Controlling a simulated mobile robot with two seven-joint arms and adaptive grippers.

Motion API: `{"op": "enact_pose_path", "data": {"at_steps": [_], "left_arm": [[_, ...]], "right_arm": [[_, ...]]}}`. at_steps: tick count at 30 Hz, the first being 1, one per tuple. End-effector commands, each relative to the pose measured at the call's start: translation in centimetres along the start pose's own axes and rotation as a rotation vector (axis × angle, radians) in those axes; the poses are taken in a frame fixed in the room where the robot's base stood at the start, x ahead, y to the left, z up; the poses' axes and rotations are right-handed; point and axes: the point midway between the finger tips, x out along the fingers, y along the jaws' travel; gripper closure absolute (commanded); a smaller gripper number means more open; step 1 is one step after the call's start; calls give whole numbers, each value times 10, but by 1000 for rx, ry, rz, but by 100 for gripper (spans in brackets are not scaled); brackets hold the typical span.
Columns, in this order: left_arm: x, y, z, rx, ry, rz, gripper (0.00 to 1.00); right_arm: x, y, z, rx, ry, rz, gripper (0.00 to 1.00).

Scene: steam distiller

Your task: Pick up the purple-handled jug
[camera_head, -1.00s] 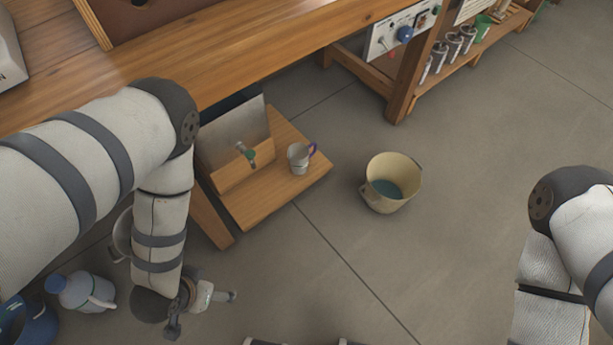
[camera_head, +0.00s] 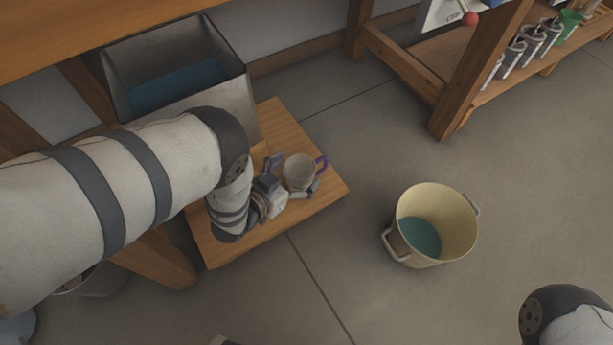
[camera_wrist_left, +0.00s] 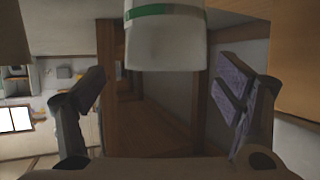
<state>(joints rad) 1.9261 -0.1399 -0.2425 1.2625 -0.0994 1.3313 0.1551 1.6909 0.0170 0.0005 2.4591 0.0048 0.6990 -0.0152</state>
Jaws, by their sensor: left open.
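The purple-handled jug (camera_head: 299,170) is a small pale jug standing on the low wooden platform, with its purple handle on the right side. My left gripper (camera_head: 292,179) is open at the jug, with one finger on the far side and one on the near side in the head view. The left wrist view shows a whitish vessel with a green band, apparently the jug (camera_wrist_left: 166,42), at the top between the spread fingers of the left gripper (camera_wrist_left: 160,72). Its handle is hidden there, and I cannot tell whether the fingers touch it. My right gripper is out of view.
The wooden platform (camera_head: 325,196) lies low beside the bench. A metal tank (camera_head: 235,95) with blue liquid stands behind my left arm. A cream bucket (camera_head: 455,235) with teal contents stands on the floor to the right. The floor between platform and bucket is clear.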

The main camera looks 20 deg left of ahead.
Motion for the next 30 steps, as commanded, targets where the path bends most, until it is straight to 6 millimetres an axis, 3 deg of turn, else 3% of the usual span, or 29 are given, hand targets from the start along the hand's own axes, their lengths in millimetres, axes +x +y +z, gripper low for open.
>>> {"op": "enact_pose_path", "data": {"at_steps": [3,6,14,23,30], "left_arm": [[27,-6,7,0,-1,0,15],[40,-5,5,0,-2,1,15],[43,-6,2,-1,-2,-1,15],[43,-6,2,-1,-2,-1,83],[42,-6,1,-1,-2,-1,85]], "right_arm": [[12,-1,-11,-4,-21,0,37],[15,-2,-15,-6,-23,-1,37],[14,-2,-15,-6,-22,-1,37],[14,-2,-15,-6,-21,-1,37],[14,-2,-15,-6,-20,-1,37]]}}
